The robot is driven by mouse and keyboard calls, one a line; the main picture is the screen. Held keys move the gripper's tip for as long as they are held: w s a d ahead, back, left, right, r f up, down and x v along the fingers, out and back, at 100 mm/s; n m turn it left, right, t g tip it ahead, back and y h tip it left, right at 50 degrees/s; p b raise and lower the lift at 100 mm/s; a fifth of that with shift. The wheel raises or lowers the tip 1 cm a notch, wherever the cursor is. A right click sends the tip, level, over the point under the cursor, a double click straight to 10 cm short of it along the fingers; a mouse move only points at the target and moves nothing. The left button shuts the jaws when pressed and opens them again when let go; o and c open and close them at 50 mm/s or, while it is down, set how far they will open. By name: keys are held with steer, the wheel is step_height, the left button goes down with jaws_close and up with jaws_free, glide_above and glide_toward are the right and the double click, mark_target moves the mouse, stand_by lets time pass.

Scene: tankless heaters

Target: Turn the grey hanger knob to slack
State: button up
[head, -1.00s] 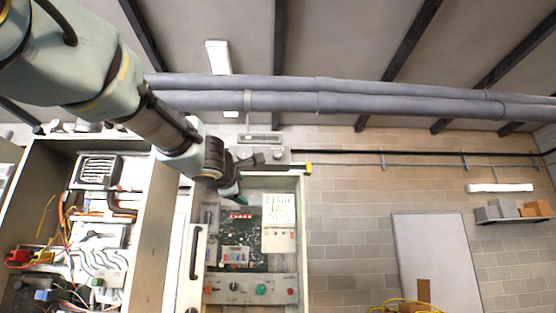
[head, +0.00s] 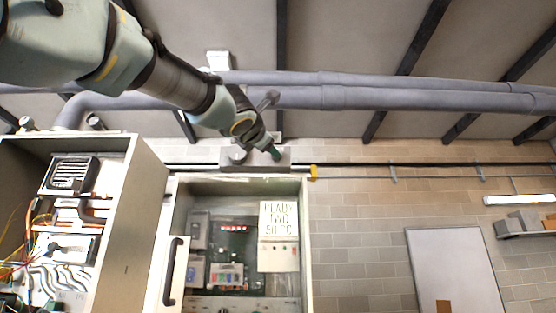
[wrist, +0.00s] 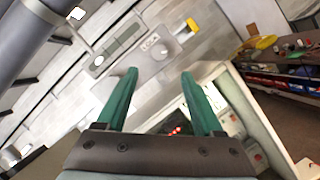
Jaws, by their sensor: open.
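The grey knob (wrist: 161,52) sits on a light grey plate (wrist: 150,68) with dark lettering, which I cannot fully read, beside it. In the wrist view it lies beyond my open green fingers, between their lines and a little past the tips. My gripper (wrist: 160,78) is open and empty, apart from the knob. In the head view my gripper (head: 275,153) is in front of the grey box (head: 230,158) above the open cabinet; the arm's end hides part of that box, and I cannot make out the knob there.
The open cabinet (head: 308,240) with a circuit board and a sign stands just below. Another open cabinet (head: 135,220) with wiring is at left. Thick grey pipes (head: 400,98) run above. A yellow piece (head: 313,172) is at the box's right. A brick wall is behind.

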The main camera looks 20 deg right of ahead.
steer(key=p+x, duration=0.2)
steer(key=x, duration=0.8)
steer(key=shift+w+d, duration=0.2)
steer(key=shift+c, duration=0.4)
jaws_close()
